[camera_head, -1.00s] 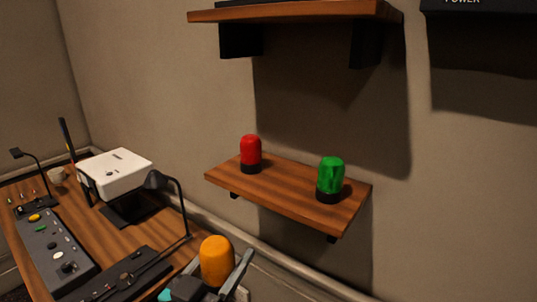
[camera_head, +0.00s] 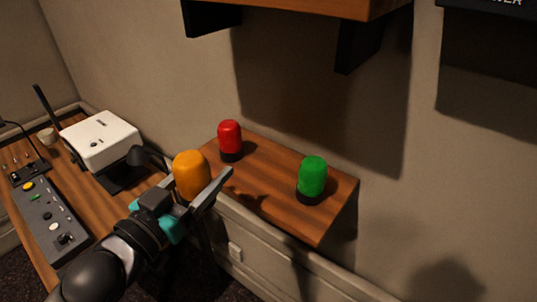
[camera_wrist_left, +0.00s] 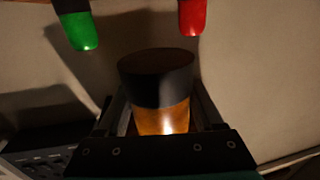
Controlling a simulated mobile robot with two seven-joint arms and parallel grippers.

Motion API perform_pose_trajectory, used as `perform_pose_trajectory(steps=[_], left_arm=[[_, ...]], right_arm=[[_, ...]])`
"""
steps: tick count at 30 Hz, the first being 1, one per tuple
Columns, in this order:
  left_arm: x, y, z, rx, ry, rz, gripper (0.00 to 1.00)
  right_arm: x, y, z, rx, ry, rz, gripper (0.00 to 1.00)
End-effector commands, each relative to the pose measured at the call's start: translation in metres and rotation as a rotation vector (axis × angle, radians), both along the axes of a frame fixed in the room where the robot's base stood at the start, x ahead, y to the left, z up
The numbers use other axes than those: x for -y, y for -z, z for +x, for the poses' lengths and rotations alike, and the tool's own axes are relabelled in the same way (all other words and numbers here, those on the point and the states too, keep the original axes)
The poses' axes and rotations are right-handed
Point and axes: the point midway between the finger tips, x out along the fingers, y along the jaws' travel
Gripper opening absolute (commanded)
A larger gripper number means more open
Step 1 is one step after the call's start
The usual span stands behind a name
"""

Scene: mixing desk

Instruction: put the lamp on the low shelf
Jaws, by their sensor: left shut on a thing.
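An orange lamp (camera_head: 191,174) is held in my left gripper (camera_head: 205,192), which is shut on it. In the left wrist view the lamp (camera_wrist_left: 160,120) sits between the fingers (camera_wrist_left: 162,122), with its black base showing. In the head view the lamp is in front of the low shelf's left front edge; whether it touches the shelf is hard to tell. The low shelf (camera_head: 262,205) is a wooden board on the wall. A red lamp (camera_head: 229,138) stands at its back left and a green lamp (camera_head: 312,177) at its right. My right gripper is not in view.
A higher wooden shelf (camera_head: 290,8) with dark brackets hangs above.

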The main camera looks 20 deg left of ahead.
Motion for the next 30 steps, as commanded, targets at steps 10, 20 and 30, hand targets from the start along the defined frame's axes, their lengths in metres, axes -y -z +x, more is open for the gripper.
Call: perform_pose_trajectory(steps=[10,20,30], left_arm=[[0.014,0.001,0.039,0.01,0.0,0.001,0.0],[0.025,0.0,0.071,0.006,-0.001,-0.001,0.0],[0.046,-0.003,0.13,0.005,-0.002,-0.002,0.0]], right_arm=[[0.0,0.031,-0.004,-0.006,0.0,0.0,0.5],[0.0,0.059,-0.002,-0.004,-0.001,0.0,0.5],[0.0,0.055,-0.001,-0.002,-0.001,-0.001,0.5]])
